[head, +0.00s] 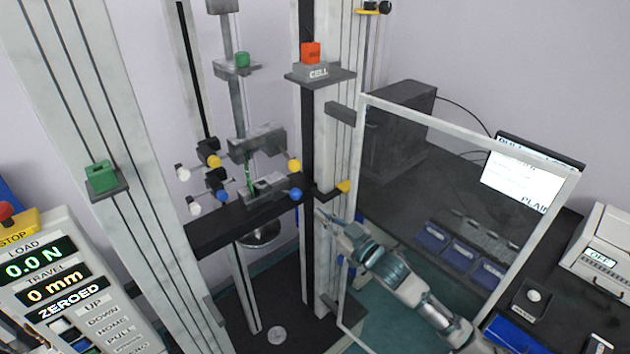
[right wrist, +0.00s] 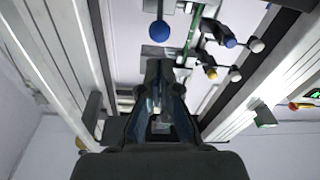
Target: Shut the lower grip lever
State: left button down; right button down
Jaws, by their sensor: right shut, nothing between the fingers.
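The lower grip (head: 262,190) sits on the dark crossbeam. A blue-knobbed lever (head: 295,194) sticks out at its right, and another blue knob (head: 222,195) shows at its left. The upper grip (head: 257,143) has yellow knobs, and a thin green strip (head: 249,175) runs between the grips. My right gripper (head: 323,217) is shut and empty, to the right of and a little below the right blue knob, apart from it in the picture. In the right wrist view the blue knob (right wrist: 159,31) shows just beyond my fingertips (right wrist: 158,68). My left gripper is not in view.
The right column (head: 325,150) stands close to my right gripper. A clear framed door (head: 465,136) stands open at the right, beside my right arm. The control panel (head: 65,280) is at the lower left. Blue bins (head: 460,254) show through the door.

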aim_at(298, 196)
jog(key=shift+s+d+r, duration=0.1)
jog(key=shift+s+r, duration=0.1)
jog(key=shift+r, duration=0.6)
jog(key=p+x, duration=0.2)
jog(key=x, duration=0.8)
jog(key=shift+r, duration=0.1)
